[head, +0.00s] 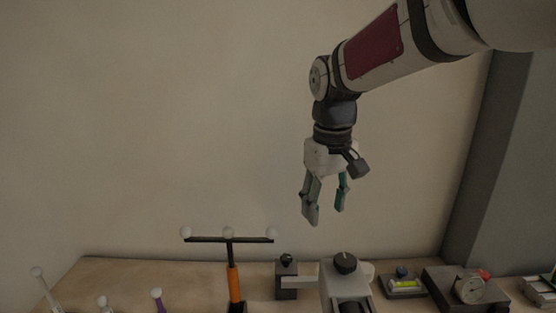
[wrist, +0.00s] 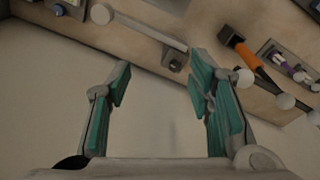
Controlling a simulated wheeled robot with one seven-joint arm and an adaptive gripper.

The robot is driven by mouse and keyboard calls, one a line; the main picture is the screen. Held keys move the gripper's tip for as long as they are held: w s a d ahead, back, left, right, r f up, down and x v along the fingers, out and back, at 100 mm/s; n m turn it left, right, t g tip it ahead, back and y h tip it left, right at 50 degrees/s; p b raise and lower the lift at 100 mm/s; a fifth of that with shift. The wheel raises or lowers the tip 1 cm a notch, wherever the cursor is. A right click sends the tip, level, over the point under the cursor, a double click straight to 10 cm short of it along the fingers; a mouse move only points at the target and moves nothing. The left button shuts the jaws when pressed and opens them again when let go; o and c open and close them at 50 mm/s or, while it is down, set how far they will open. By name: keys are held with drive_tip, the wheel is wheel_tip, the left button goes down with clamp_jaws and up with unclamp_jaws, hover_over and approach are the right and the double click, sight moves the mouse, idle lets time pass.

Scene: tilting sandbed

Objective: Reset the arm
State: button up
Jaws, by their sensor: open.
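My gripper (head: 326,212) hangs from my raised arm at the upper right of the head view, pointing down. Its two fingers with teal inner pads stand apart, with nothing between them. The gripper is above the bench and touches nothing.
The wooden bench (head: 130,270) runs along the bottom against a bare wall. On it stand an orange-handled T-shaped tool (head: 234,280), a grey device with a black knob (head: 345,264), a small level (head: 404,284) and a dial gauge (head: 468,288). A grey pillar (head: 505,160) stands right.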

drive_tip(key=s+d+m+t, duration=0.1)
drive_tip(key=s+d, duration=0.4)
drive_tip(key=s, duration=0.8)
drive_tip(key=s+d+m+t+p, duration=0.1)
drive_tip(key=s+d+m, duration=0.3)
drive_tip(key=s, duration=0.9)
drive_tip(key=shift+s+d+t, duration=0.2)
drive_tip(key=shift+d+t, duration=0.2)
drive_tip(key=shift+d, duration=0.05)
